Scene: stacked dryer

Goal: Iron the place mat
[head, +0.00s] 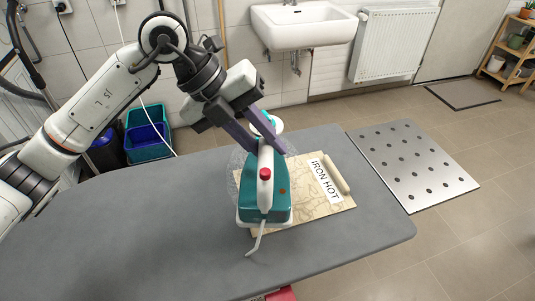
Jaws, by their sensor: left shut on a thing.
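The iron (275,195) is teal and white with a red button on its handle. It stands over the left part of the place mat (312,209). The mat is beige and patterned, and lies on the grey ironing board (160,229). My left gripper (265,147) is shut on the iron's handle from behind and above. The iron hides part of the mat, and I cannot tell whether its soleplate touches the mat. My right gripper is not in view.
A white "IRON HOT" label (325,181) and a beige roll-shaped piece (336,174) lie at the mat's right side. The board's left part is clear. Teal and blue bins (147,139) stand behind it. A perforated metal plate (412,160) lies on the floor at right.

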